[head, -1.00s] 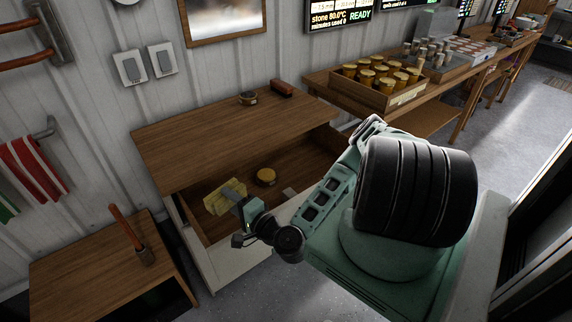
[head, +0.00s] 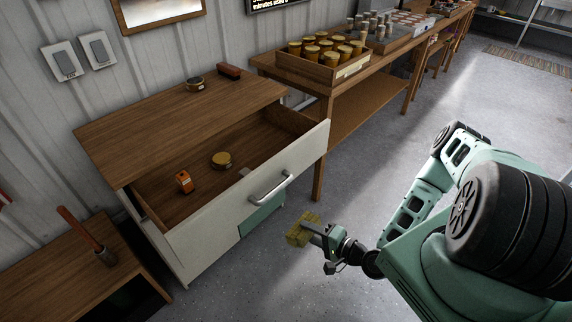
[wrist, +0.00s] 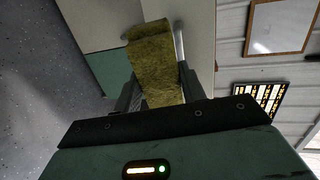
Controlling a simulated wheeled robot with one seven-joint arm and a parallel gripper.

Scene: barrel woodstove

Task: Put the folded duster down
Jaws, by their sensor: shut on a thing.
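The folded duster (head: 304,229) is a yellow, fuzzy folded cloth. My gripper (head: 318,236) is shut on it and holds it in the air over the floor, in front of the open drawer. In the wrist view the duster (wrist: 155,62) sticks out between the two fingers (wrist: 160,95), with the white drawer front behind it. The open drawer (head: 210,225) holds a small orange box (head: 184,181) and a round yellow-lidded tin (head: 221,160).
The wooden cabinet top (head: 150,125) bears a small round tin (head: 195,84) and a dark red-brown block (head: 229,71). A crate of yellow-lidded jars (head: 325,62) stands on the long bench. A low wooden table (head: 70,262) with an upright handle is at left. Floor at right is clear.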

